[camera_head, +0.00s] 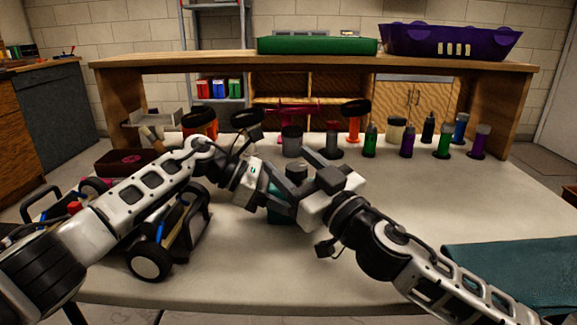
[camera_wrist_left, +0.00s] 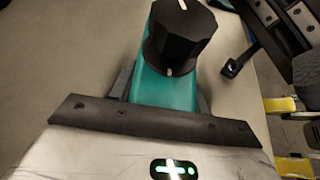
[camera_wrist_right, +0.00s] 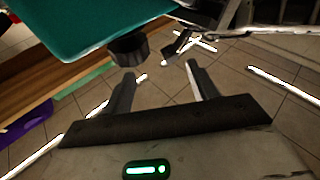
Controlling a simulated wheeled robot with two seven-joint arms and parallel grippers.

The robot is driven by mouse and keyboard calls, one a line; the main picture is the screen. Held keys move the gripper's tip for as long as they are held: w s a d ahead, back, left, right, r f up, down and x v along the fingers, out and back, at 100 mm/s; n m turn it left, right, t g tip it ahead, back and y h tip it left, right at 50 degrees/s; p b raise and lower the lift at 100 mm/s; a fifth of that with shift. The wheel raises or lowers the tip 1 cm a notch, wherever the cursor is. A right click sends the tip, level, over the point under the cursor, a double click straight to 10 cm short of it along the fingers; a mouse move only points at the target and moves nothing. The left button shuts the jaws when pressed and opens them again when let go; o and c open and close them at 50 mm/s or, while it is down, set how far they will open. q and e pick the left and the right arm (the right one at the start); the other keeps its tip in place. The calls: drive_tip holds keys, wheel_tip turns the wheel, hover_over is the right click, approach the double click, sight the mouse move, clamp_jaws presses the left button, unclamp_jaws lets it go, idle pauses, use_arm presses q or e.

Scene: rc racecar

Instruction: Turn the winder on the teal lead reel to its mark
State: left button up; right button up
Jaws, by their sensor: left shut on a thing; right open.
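The teal lead reel (camera_wrist_left: 165,92) is held between the fingers of my left gripper (camera_wrist_left: 162,80), shut on its body. In the head view the reel (camera_head: 275,212) hangs over the table middle, mostly hidden by both grippers. Its winder, a black faceted knob (camera_wrist_left: 183,45), has a white line on top. A small pale spot shows at the knob's lower rim; I cannot tell whether it is the mark. My right gripper (camera_wrist_right: 160,70) is open and empty close to the reel. In the right wrist view the knob (camera_wrist_right: 128,50) is just beyond the left finger, not between the fingers.
Several bottles and jars, such as a green bottle (camera_head: 370,142), line the table's back. A racecar chassis with a wheel (camera_head: 150,261) stands under my left arm. A teal cloth (camera_head: 515,270) lies at front right. The right of the tabletop (camera_head: 450,200) is clear.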

sight(288, 164)
drive_tip(key=d+f+n+g+y, duration=0.2)
drive_tip(key=d+n+g, duration=0.1)
drive_tip(key=d+g, duration=0.55)
drive_tip(key=shift+t, duration=0.25)
drive_tip(key=x, duration=1.1)
drive_tip(key=shift+s+r, duration=0.15)
drive_tip(key=c, duration=1)
